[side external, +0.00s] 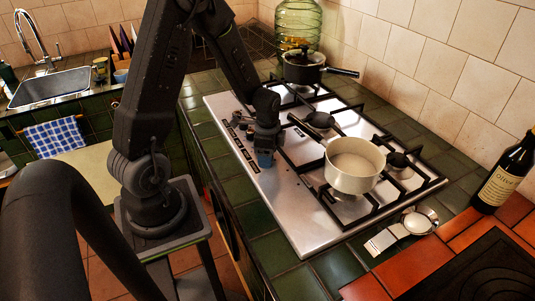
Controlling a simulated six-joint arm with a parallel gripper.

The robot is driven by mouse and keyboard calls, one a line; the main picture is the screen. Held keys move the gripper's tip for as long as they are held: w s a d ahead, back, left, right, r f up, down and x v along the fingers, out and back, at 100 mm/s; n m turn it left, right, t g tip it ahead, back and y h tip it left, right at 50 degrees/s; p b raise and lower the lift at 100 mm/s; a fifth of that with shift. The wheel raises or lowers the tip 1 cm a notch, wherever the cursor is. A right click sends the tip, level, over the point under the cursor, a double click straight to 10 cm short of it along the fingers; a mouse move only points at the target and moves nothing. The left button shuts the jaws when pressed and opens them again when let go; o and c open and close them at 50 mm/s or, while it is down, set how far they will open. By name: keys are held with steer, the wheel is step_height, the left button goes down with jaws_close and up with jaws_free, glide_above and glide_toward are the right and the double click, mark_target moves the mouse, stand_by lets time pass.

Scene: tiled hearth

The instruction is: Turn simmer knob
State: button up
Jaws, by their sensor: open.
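The steel gas hob (290,215) lies in the green tiled counter, with a control strip along its left edge. Small dark knobs (238,117) show on that strip just left of my gripper, and a row of small dark labels runs beside them. I cannot tell which knob is the simmer knob; any knob under my gripper is hidden. My gripper (265,158) points down over the control strip, close to the hob surface, with its fingers open. The gap between the fingers is hard to see from here, and I cannot tell whether they touch a knob.
A cream saucepan (355,168) sits on the front burner, its handle reaching toward my gripper. A black pot (303,67) stands at the back. Black grates (318,185) rise beside the strip. A metal utensil (405,230) and a dark bottle (507,175) are at the right.

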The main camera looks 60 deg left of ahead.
steer(key=shift+c, duration=0.2)
steer(key=c, duration=0.9)
steer(key=shift+n, duration=0.3)
steer(key=n, duration=1.3)
steer(key=shift+n, duration=0.3)
steer(key=o, duration=0.9)
